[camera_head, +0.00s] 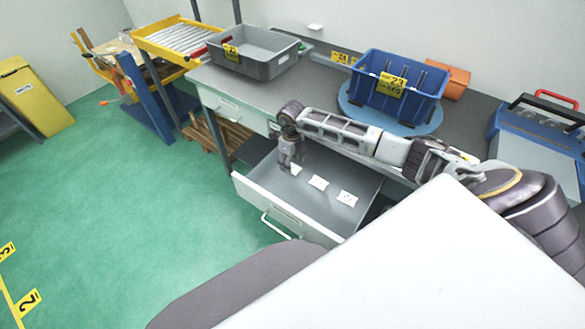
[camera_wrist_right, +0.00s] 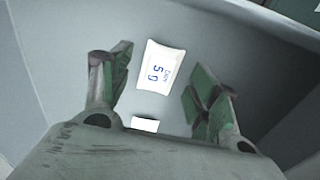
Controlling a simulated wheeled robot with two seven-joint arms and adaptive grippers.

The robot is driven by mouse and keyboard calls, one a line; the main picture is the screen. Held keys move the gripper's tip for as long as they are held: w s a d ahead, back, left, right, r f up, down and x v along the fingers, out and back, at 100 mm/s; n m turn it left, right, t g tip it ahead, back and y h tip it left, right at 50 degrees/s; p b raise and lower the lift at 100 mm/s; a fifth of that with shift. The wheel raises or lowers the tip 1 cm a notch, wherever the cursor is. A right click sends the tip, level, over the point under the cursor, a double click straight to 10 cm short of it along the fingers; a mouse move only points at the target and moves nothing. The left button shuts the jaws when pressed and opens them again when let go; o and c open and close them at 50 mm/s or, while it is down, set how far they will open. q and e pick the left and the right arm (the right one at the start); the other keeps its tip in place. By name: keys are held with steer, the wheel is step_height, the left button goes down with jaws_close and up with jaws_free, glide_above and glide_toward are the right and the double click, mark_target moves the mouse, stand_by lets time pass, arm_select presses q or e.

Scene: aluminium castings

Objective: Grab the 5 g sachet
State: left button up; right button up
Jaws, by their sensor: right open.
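Three small white sachets lie on the floor of the open drawer (camera_head: 330,216): a left one (camera_head: 295,169) by my right gripper, a middle one (camera_head: 318,183) and a right one (camera_head: 347,198). Their print is too small to read in the head view. My right gripper (camera_head: 289,166) points down into the drawer, open and empty. In the right wrist view, a sachet with blue print starting with a 5 (camera_wrist_right: 161,68) lies between and beyond the open fingers (camera_wrist_right: 158,95). A second white piece (camera_wrist_right: 145,124) is partly hidden by the gripper body. My left gripper is out of view.
The drawer's front and side walls surround the sachets. Above, the workbench holds a grey bin (camera_head: 262,68) and a blue crate (camera_head: 420,97) on a round blue base. A blue case (camera_head: 540,130) stands at the right. Green floor (camera_head: 160,220) is clear left of the drawer.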

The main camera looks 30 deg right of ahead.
steer(key=shift+f, duration=0.8)
steer(key=c, duration=0.9)
